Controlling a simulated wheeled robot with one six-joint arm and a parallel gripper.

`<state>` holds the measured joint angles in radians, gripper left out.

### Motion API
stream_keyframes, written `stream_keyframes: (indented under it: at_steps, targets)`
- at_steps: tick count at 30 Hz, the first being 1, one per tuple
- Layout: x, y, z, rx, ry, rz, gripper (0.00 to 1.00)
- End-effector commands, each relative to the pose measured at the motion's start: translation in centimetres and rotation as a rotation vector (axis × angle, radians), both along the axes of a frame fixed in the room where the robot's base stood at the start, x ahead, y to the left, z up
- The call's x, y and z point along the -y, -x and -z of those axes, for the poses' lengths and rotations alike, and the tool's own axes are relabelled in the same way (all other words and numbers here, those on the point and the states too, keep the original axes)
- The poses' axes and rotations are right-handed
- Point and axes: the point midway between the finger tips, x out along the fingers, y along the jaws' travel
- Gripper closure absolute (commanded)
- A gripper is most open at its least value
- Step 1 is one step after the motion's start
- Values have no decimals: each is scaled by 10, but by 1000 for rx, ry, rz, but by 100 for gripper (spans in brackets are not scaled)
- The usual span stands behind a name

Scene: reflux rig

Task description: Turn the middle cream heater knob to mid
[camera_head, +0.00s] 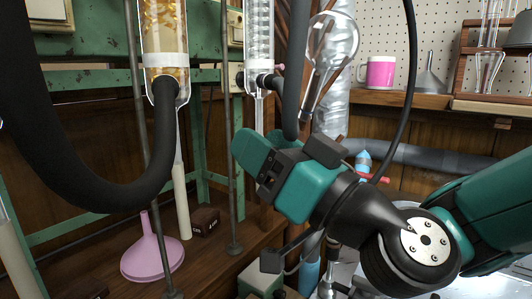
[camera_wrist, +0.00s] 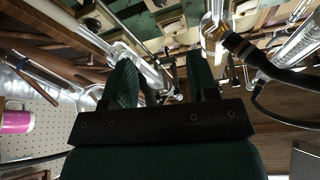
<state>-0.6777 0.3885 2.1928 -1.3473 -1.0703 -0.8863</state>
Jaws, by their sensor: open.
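My gripper (camera_head: 250,150) is raised in the middle of the head view, teal fingers pointing up and left, in front of the glass rig. The wrist view shows its two green fingers (camera_wrist: 162,65) spread apart with nothing held between them. Cream boxes sit on the green frame, one at the top left (camera_head: 46,10) and one behind the centre column (camera_head: 235,24). A green box with a pale top (camera_head: 262,277) is partly hidden below my gripper.
A glass column with amber packing (camera_head: 165,35) and a thick black hose (camera_head: 95,190) stand at left. A pink funnel (camera_head: 152,258) rests on the wooden bench. A round-bulbed glass piece (camera_head: 330,55) hangs close to my gripper. A pink mug (camera_head: 380,72) is on the shelf.

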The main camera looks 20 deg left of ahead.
Motion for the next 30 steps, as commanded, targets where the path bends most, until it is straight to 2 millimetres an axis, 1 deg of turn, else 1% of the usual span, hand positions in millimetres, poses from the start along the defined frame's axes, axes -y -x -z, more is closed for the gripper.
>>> stream_keyframes:
  at_steps: [4, 5, 10, 12, 15, 17, 20, 30]
  targets:
    - [0, -2, 1, 16, 6, 0, 46]
    - [0, -5, 2, 42, 13, 1, 46]
    - [5, -26, 3, 303, 90, 3, 46]
    - [5, -29, 1, 366, 106, 1, 46]
    - [-1, -30, -5, 381, 111, -2, 46]
    - [-9, -31, -10, 381, 111, -4, 46]
    - [-26, -33, -19, 380, 110, -4, 46]
    - [-97, -48, -49, 379, 109, -4, 46]
